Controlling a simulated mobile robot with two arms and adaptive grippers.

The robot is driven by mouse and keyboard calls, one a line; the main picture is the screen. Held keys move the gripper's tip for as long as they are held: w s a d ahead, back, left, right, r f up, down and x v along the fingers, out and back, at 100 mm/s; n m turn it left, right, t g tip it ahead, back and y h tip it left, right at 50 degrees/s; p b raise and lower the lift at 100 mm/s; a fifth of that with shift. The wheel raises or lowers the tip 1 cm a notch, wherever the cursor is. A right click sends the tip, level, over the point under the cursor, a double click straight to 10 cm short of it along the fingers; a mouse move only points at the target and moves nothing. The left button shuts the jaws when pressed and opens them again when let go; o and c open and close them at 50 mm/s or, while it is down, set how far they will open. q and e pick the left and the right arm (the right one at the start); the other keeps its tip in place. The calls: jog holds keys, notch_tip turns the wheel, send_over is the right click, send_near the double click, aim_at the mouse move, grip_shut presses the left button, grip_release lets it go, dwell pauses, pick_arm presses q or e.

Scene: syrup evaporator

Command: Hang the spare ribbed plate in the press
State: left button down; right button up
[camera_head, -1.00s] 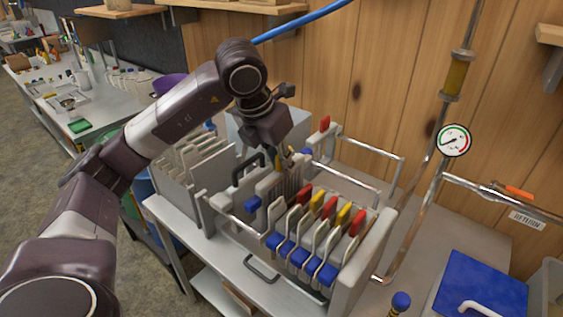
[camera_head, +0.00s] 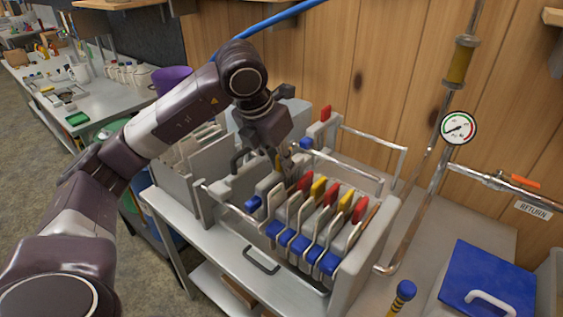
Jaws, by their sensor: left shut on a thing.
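The spare ribbed plate (camera_head: 268,184) is pale grey, with a blue end lug at its front left and another at its far right. My left gripper (camera_head: 290,166) is shut on its top edge from above. The plate is upright at the left end of the row of plates (camera_head: 312,220) in the press (camera_head: 364,262). Those plates have red and yellow top tabs and blue front lugs. The plate's lugs look close to the two side rails (camera_head: 228,207); I cannot tell whether they touch. Its lower part is hidden. My right gripper is not in view.
A thick grey press block with a dark handle (camera_head: 236,160) stands just left of the held plate. A rack of pale plates (camera_head: 185,165) is further left. Steel pipes with a gauge (camera_head: 458,128) rise at the right. A blue-lidded box (camera_head: 487,282) is at lower right.

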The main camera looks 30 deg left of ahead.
pick_arm(q)
jog(key=shift+f+b, duration=0.5)
jog(key=shift+f, duration=0.2)
jog(key=shift+f+b, duration=0.35)
jog(key=shift+f, duration=0.05)
jog(key=shift+f+b, duration=0.4)
jog(key=shift+f, duration=0.05)
jog(key=c, duration=1.7)
grip_release()
jog(key=shift+c, duration=0.2)
jog(key=o, duration=0.3)
jog(key=shift+s+f, duration=0.1)
jog(key=shift+f, duration=0.05)
jog(key=shift+o, duration=0.2)
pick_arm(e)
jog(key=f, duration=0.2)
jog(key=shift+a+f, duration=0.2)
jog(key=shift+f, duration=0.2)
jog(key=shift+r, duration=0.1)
